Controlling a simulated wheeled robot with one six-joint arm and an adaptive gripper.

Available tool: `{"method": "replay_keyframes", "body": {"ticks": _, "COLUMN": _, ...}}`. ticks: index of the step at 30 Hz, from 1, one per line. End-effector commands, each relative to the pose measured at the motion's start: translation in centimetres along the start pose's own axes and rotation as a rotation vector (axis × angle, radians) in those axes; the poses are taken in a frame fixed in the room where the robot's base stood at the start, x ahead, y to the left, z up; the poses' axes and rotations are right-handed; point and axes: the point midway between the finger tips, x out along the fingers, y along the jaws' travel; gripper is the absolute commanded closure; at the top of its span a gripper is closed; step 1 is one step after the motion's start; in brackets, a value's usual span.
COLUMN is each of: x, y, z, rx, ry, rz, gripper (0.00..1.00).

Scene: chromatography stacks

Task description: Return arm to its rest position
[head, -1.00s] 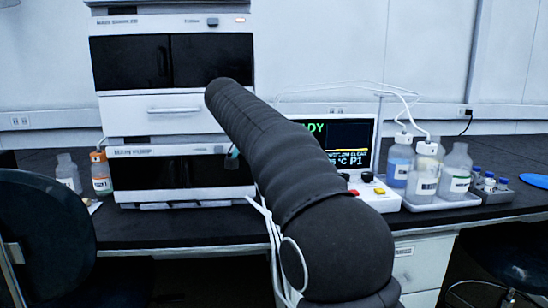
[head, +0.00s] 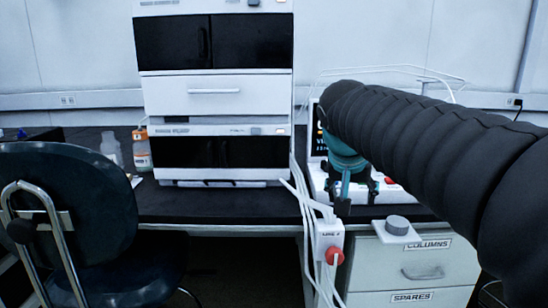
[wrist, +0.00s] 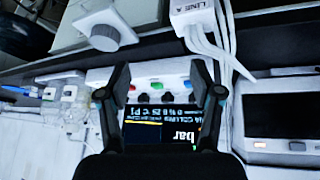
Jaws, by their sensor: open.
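My black padded arm (head: 430,135) reaches in from the right in the head view. My gripper (head: 345,200) hangs at its end, pointing down in front of the white control box and above the bench's front edge. In the wrist view my gripper (wrist: 160,80) shows two dark fingers spread apart with nothing between them. Beyond the fingers are the box's coloured buttons (wrist: 157,86) and its lit screen (wrist: 160,133). My arm hides much of the box in the head view.
A white instrument stack (head: 215,100) stands left of my gripper. A white line block (head: 328,236) with a red knob and tubes hangs at the bench front, near a grey knob (head: 397,222). A dark chair (head: 75,210) is at left; drawers (head: 415,265) are below right.

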Motion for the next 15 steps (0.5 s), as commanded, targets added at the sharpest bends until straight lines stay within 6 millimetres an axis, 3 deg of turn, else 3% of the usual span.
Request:
{"method": "replay_keyframes", "body": {"ticks": 6, "x": 0.3, "y": 2.7, "z": 7.2, "rx": -0.085, "ry": -0.030, "rz": -0.072, "gripper": 0.35}}
{"method": "replay_keyframes", "body": {"ticks": 15, "x": 1.9, "y": 5.0, "z": 17.5, "rx": -0.187, "ry": -0.045, "rz": -0.171, "gripper": 0.35}}
